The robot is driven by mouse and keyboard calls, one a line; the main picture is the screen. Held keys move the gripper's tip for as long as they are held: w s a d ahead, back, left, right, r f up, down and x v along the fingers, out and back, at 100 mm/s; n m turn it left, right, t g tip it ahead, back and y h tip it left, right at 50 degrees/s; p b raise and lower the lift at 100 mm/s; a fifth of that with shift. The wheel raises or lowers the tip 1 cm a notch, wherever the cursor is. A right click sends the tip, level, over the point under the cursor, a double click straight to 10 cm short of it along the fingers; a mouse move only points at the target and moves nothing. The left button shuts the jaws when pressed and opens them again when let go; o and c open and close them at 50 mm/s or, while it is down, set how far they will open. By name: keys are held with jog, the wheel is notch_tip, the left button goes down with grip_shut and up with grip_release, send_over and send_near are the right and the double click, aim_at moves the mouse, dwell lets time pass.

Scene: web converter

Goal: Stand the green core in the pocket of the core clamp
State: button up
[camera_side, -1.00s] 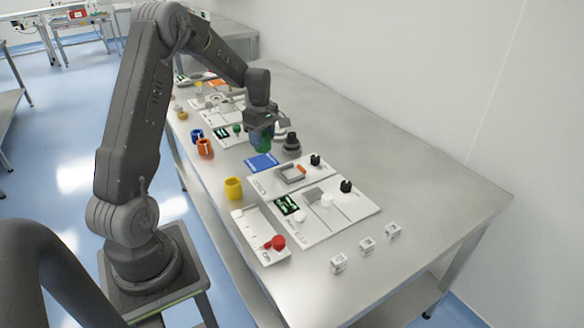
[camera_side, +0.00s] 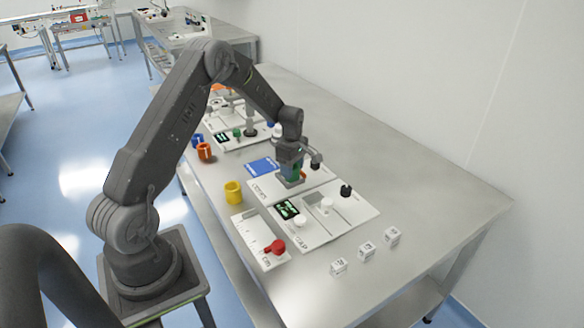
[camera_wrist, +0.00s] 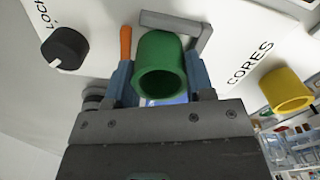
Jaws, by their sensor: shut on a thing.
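My gripper (camera_wrist: 160,76) is shut on the green core (camera_wrist: 160,62), with a blue finger on each side of it in the wrist view. In the side view my gripper (camera_side: 292,174) is low over the core clamp's white plate (camera_side: 262,190), at the grey pocket. In the wrist view the clamp's grey pocket wall (camera_wrist: 176,23) passes behind the core and down its right side. An orange bar (camera_wrist: 125,48) stands to its left. The black LOCK knob (camera_wrist: 65,47) is further left. The core's lower end is hidden, so I cannot tell whether it is seated.
A yellow core (camera_side: 233,191) stands on the bench beside the plate. Orange (camera_side: 204,151) and blue (camera_side: 197,139) cores stand farther back. A panel with a screen (camera_side: 288,208) and a red-knobbed tray (camera_side: 262,243) are in front.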

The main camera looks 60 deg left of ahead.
jog(key=shift+f, duration=0.15)
jog(key=o, duration=1)
